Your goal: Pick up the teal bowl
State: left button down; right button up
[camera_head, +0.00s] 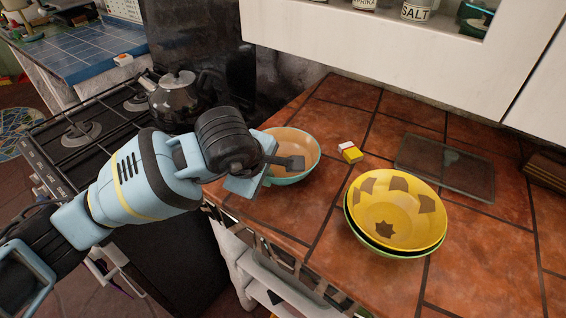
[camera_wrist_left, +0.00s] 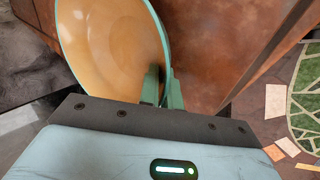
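The teal bowl (camera_head: 293,148) has a teal outside and rim and an orange-tan inside. It is at the left part of the tiled counter, near the front edge. It also shows large in the left wrist view (camera_wrist_left: 105,45). My left gripper (camera_head: 288,162) is at the bowl's near rim. In the left wrist view its fingers (camera_wrist_left: 162,88) are close together with the rim between them, one inside the bowl and one outside. I cannot tell whether the bowl touches the counter. My right gripper is not in view.
Stacked yellow patterned bowls (camera_head: 395,212) stand to the right on the counter (camera_head: 330,215). A small yellow-and-white box (camera_head: 350,152) and a dark glass board (camera_head: 445,165) lie behind. A kettle (camera_head: 175,95) is on the stove at left. White cabinets (camera_head: 390,50) hang above.

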pick_arm(q)
jog(key=shift+r, duration=0.1)
dwell(0.3)
